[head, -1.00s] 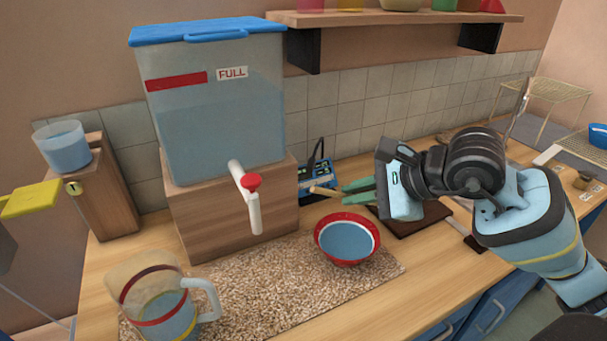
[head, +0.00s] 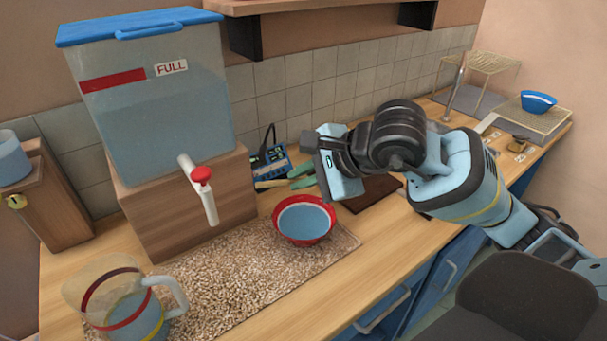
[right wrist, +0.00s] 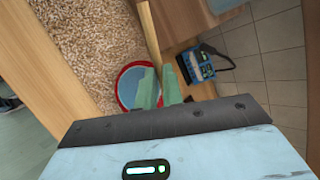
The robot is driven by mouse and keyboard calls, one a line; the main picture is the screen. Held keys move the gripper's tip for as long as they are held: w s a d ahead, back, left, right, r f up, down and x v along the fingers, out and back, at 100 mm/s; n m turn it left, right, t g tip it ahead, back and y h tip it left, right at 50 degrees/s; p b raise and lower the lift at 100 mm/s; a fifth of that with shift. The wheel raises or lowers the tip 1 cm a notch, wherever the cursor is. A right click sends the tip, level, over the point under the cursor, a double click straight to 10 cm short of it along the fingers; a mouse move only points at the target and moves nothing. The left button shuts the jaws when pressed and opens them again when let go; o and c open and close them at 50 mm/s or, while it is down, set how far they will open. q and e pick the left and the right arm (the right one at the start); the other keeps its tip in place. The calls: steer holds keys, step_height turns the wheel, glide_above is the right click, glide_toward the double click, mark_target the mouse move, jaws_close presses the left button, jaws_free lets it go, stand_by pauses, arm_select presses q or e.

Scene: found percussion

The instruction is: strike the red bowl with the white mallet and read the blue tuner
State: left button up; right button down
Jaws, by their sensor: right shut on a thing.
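The red bowl (head: 304,219), pale blue inside, stands upright on a speckled mat; it also shows in the right wrist view (right wrist: 124,90), partly behind my fingers. My right gripper (head: 302,176) has green fingers, above and behind the bowl in the head view. It is shut on the mallet, whose wooden handle (head: 270,183) points left; the handle also shows in the right wrist view (right wrist: 150,35). I cannot make out its white head. The blue tuner (head: 271,161) stands behind the bowl near the wall, its display too small to read; it also shows in the right wrist view (right wrist: 194,66). My left gripper is out of view.
A large water tank (head: 155,95) marked FULL, with a red-topped tap (head: 201,174), stands on a wooden block left of the bowl. A clear jug (head: 127,306) stands at the front left. A dark board (head: 372,192) lies right of the bowl.

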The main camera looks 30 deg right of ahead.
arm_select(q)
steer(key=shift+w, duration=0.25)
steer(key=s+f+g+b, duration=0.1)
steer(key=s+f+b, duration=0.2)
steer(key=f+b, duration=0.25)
arm_select(e)
step_height(320, 180, down, 7)
steer(key=d+y, duration=0.1)
arm_select(q)
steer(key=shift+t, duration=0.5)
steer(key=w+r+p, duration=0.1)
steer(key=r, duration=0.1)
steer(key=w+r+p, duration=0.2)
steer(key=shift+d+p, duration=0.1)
steer(key=shift+p, duration=0.2)
arm_select(e)
step_height(320, 180, up, 7)
steer(key=shift+w+m+y, duration=0.15)
steer(key=shift+m+y, duration=0.15)
steer(key=shift+m, duration=0.1)
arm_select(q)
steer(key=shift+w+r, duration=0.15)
arm_select(e)
steer(key=shift+d, duration=0.1)
